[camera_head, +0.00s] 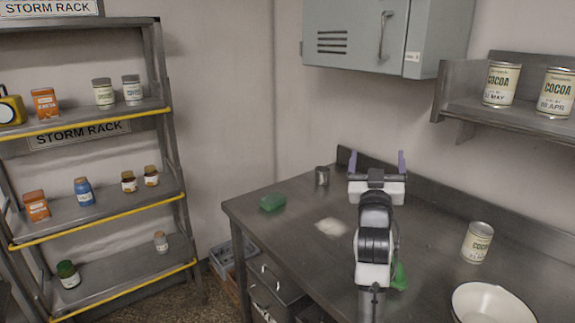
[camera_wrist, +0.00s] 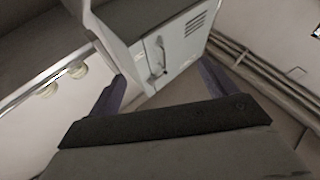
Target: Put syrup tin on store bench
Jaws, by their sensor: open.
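My gripper (camera_head: 377,163) is open and empty, held above the metal bench (camera_head: 300,252) with its purple fingers apart. Its fingers also show spread in the wrist view (camera_wrist: 161,88), with nothing between them. No tin carries a label I can read as syrup. A cream tin (camera_head: 477,242) on the bench right of my arm reads cocoa. A small grey metal container (camera_head: 322,175) stands near the bench's back edge, left of my gripper. I cannot tell whether this bench is the store bench. My arm hides part of the bench.
A storm rack (camera_head: 105,213) at left holds several jars, tins and boxes. Two cocoa tins (camera_head: 500,84) (camera_head: 555,92) stand on the wall shelf (camera_head: 465,102). A grey cabinet (camera_head: 355,35) hangs above.

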